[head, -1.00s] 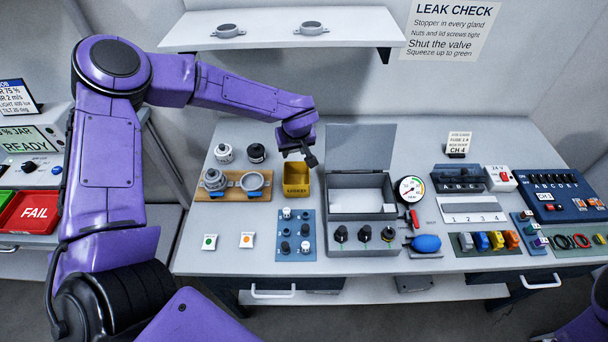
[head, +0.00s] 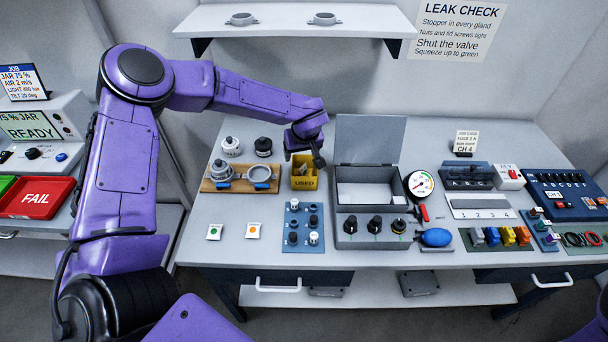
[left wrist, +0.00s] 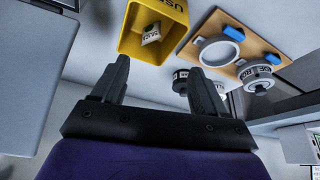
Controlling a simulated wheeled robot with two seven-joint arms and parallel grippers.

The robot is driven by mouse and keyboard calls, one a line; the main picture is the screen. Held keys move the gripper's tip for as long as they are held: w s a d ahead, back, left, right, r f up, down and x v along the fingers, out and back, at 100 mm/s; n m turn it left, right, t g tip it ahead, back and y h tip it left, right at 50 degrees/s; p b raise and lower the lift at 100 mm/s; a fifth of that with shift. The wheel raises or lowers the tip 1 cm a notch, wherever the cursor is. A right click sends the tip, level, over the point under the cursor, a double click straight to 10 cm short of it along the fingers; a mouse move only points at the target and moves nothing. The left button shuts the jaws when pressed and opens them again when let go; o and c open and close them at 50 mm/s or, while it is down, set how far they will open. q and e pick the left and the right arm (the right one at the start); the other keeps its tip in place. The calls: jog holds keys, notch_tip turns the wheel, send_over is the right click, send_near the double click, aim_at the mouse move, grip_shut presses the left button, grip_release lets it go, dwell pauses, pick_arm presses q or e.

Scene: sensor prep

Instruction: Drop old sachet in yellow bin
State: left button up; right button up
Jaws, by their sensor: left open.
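The yellow bin (head: 304,184), marked USED, stands on the bench behind the blue block of knobs. In the left wrist view the bin (left wrist: 177,38) is at the top, and a small pale sachet (left wrist: 151,34) with dark print lies inside it. My left gripper (head: 318,163) is above the bin's right rear side in the head view. My right gripper is out of view.
A grey lidded box (head: 364,220) stands right of the bin, its lid upright. A wooden board (head: 240,186) with metal rings is to the left. Two white squares, with a green dot (head: 214,232) and an orange dot (head: 253,230), lie at the front left. A shelf (head: 290,22) hangs above.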

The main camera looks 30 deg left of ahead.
pick_arm(q)
jog(key=b+v, duration=0.1)
jog(key=v, duration=0.9)
jog(key=shift+s+r, duration=0.2)
jog(key=shift+r, duration=0.15)
